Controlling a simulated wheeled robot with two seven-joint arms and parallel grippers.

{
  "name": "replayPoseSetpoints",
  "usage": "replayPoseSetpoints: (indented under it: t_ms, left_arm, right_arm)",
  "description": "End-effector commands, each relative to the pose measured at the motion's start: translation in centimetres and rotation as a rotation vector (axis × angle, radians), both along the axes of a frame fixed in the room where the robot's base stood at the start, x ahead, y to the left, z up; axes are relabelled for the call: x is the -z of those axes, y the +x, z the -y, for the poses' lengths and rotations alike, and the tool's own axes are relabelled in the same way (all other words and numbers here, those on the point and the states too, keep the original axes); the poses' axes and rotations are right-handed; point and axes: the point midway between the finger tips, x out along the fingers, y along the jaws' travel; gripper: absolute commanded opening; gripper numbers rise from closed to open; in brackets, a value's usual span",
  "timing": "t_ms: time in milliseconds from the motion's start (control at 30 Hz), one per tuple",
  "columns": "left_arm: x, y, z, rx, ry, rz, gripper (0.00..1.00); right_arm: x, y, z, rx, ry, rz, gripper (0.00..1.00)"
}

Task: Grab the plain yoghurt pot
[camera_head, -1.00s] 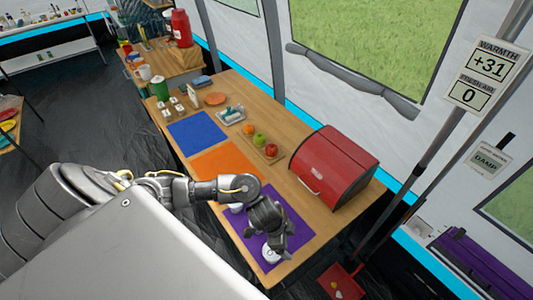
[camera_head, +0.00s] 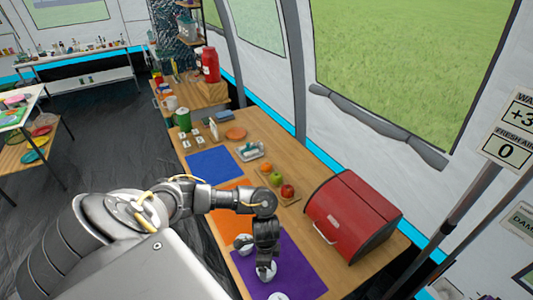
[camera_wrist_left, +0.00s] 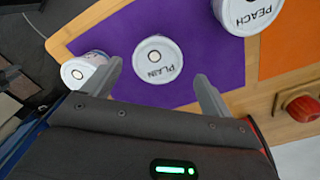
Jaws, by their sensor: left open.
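The plain yoghurt pot (camera_wrist_left: 158,58) has a white lid marked PLAIN and stands on a purple mat (camera_wrist_left: 205,45). In the head view the pot (camera_head: 264,274) is partly hidden under my left gripper (camera_head: 266,262). In the left wrist view my left gripper (camera_wrist_left: 159,72) is open, with its fingertips apart on either side of the near part of the pot's lid. It does not visibly hold the pot. My right gripper is not in view.
A peach pot (camera_wrist_left: 247,14) stands beside the plain pot, near the orange mat (camera_wrist_left: 290,40). Another pot (camera_wrist_left: 84,72) stands on the other side, close to one finger. A red bread box (camera_head: 352,217) and a fruit tray (camera_head: 291,200) stand to the right.

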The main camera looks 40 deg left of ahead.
Motion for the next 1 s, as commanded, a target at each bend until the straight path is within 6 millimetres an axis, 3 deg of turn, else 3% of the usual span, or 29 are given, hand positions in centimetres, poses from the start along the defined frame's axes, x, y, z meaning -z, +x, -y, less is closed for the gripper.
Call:
replayPoseSetpoints:
  t_ms: [167, 500, 767, 1000]
  left_arm:
    - [0.5, 0.0, 0.1, 0.0, -0.001, -0.001, 0.85]
    - [4.9, 0.0, 0.4, -0.001, 0.001, 0.001, 0.85]
    - [5.2, 0.0, 0.5, 0.002, 0.0, 0.001, 0.85]
    - [5.2, 0.0, 0.4, 0.001, 0.0, 0.001, 0.56]
  right_arm:
    - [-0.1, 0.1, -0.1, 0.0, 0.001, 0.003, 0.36]
    - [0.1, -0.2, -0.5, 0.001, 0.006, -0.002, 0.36]
    - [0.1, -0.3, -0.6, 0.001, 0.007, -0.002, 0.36]
    - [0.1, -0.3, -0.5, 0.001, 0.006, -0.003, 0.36]
